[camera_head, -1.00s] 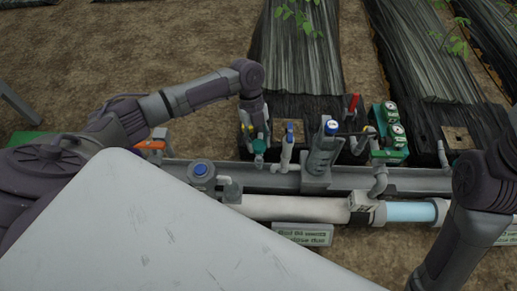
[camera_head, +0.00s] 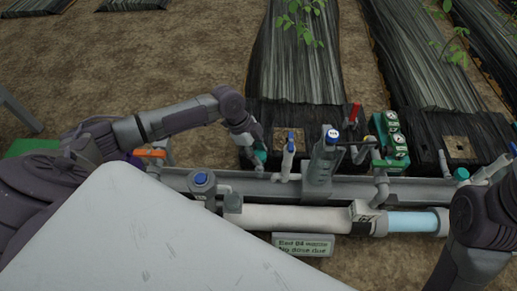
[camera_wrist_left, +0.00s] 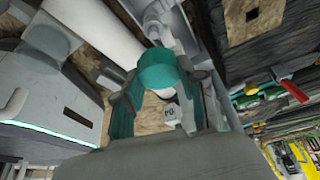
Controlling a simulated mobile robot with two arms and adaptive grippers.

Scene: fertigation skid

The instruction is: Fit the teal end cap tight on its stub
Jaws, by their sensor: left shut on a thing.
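The teal end cap (camera_wrist_left: 163,68) sits between the fingers of my left gripper (camera_wrist_left: 165,100) in the left wrist view. The gripper is shut on it. In the head view the cap (camera_head: 260,157) is a small teal spot at the tip of my left gripper (camera_head: 257,145), just above the grey rail and left of a white upright pipe with a blue top (camera_head: 288,160). A rounded white piece (camera_wrist_left: 184,101) shows beside the cap in the wrist view. I cannot tell whether it is the stub or whether the cap touches it.
Along the grey rail (camera_head: 390,183) stand a grey valve body (camera_head: 322,160), a red-handled valve (camera_head: 354,114) and green gauges (camera_head: 397,145). A white pipe (camera_head: 290,218) runs in front, with a sign (camera_head: 303,244) below. Another teal-topped fitting (camera_head: 461,174) is at right.

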